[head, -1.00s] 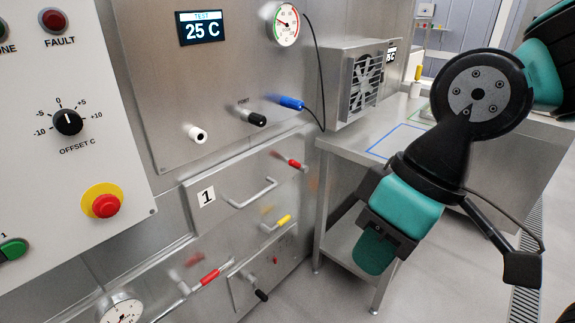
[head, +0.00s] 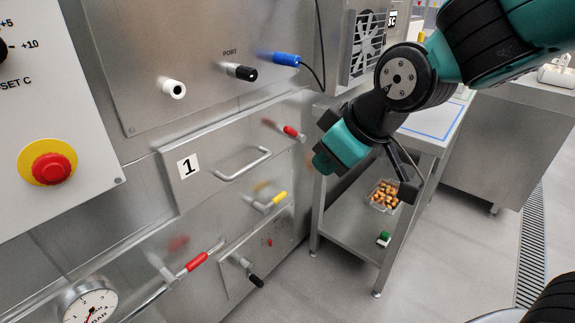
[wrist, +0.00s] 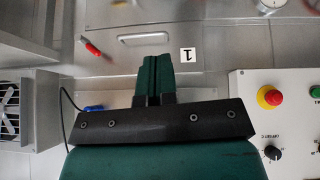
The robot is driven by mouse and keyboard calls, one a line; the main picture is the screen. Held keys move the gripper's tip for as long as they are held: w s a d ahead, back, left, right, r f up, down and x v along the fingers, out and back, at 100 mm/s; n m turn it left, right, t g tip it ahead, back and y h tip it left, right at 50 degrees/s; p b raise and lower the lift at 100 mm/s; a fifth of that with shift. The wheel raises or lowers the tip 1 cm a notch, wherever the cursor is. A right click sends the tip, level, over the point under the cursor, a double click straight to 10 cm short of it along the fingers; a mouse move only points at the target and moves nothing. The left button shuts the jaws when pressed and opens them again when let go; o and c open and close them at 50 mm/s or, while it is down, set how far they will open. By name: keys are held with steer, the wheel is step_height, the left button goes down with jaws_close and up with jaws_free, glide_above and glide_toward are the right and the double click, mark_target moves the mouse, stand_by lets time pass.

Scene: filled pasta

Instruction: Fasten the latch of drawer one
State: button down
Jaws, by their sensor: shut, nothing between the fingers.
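Drawer one (head: 215,190), a steel front with a "1" label (head: 187,166) and a bar handle (head: 243,166), appears closed. A red-gripped lever (head: 292,132) sticks out near its upper right corner, and a yellow-gripped lever (head: 278,198) sits below the drawer. I cannot tell for sure which is its latch. My gripper (head: 323,163) is shut and empty, to the right of and below the red lever, apparently apart from it. In the wrist view, which is inverted, my shut fingers (wrist: 156,58) appear between the red lever (wrist: 92,48) and the label (wrist: 187,55).
Above are white (head: 173,88), black (head: 240,72) and blue (head: 284,59) knobs. Below are a red-gripped pipe lever (head: 197,262) and a gauge (head: 89,305). A red stop button (head: 50,168) is at left. A steel table (head: 430,135) at right holds a pasta basket (head: 383,203) on its lower shelf.

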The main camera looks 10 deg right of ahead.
steer(key=w+d+f+n+t+h+b, duration=0.1)
steer(key=w+d+f+n+t+b, duration=0.2)
steer(key=w+f+b, duration=0.5)
steer(key=n+t+y+b, duration=0.3)
steer(key=n+t+b, duration=1.1)
steer(key=n+b, duration=0.7)
glide_toward(291, 133)
steer(key=s+a+f+m+b, duration=0.2)
steer(key=s+a+f, duration=0.1)
steer(key=s+f, duration=0.1)
steer(key=shift+s+a+f, duration=0.2)
steer(key=shift+s, duration=0.1)
steer(key=w+r+p, duration=0.7)
steer(key=w+p, duration=0.3)
steer(key=p, duration=1.4)
steer(key=shift+w+a+r, duration=0.2)
steer(key=shift+w, duration=0.2)
